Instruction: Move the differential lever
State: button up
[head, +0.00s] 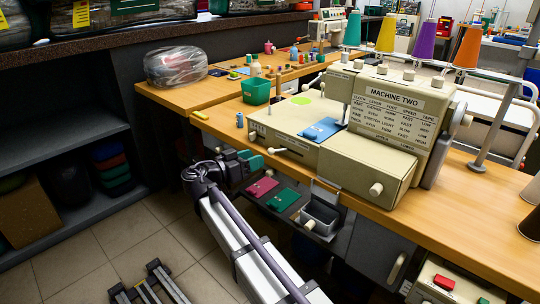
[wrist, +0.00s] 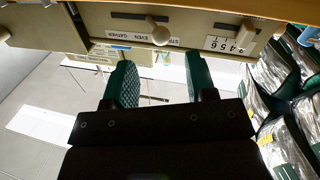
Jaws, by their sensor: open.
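A lever with a pale round knob (wrist: 160,34) stands out from a dark slot on the beige sewing machine's front, beside a label reading EVEN GATHER. In the head view, a pale lever (head: 281,149) shows at a dark slot on the front of the machine (head: 330,135) marked MACHINE TWO. My gripper (head: 250,160) is below and left of that lever, near the table's front edge. In the wrist view, its two green fingers (wrist: 161,78) are open and empty. The knob is above the gap between the fingertips, apart from both.
A second slider (wrist: 245,36) sits right of the knob, by the digits 4 5 6. Bagged goods (wrist: 285,90) fill the wrist view's right.

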aim_at(271, 150)
jog(key=x, duration=0.7)
jog(key=shift+d, duration=0.15)
jog(key=shift+c, duration=0.4)
grip_shut()
